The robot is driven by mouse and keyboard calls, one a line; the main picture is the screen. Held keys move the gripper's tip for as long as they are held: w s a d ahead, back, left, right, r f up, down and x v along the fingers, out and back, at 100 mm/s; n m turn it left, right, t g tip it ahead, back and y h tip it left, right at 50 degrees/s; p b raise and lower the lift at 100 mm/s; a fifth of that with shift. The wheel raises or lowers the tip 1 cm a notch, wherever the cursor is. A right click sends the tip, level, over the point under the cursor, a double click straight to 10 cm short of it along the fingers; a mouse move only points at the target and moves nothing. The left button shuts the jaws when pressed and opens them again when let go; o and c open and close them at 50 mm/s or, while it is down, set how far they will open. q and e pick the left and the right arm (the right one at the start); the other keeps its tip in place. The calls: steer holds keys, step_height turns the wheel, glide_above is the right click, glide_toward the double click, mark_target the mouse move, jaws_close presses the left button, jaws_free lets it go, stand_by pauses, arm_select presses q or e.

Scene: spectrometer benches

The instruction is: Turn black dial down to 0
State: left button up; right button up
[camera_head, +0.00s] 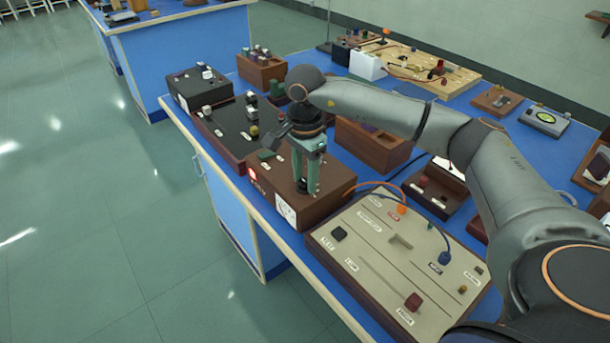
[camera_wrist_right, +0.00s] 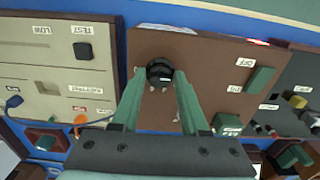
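The black dial (camera_wrist_right: 159,71) sits on the top of a brown box, seen in the right wrist view. The brown box also shows in the head view (camera_head: 335,190), where the dial is hidden by my gripper. My right gripper (camera_head: 306,188) points down over the box. I cannot read a scale or the dial's setting. My left gripper is not in view.
A beige panel (camera_head: 372,240) with switches and cables lies close in front of the box. A green switch (camera_wrist_right: 261,80) sits on the box between small labels. A dark box with knobs (camera_head: 227,124) stands behind. The bench's left edge is near, with open floor beyond.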

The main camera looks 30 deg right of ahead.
mark_target(305, 182)
steer(key=o, duration=0.3)
steer(key=shift+o, duration=0.2)
step_height(305, 182, up, 12)
steer(key=shift+r, duration=0.25)
stand_by(0.6)
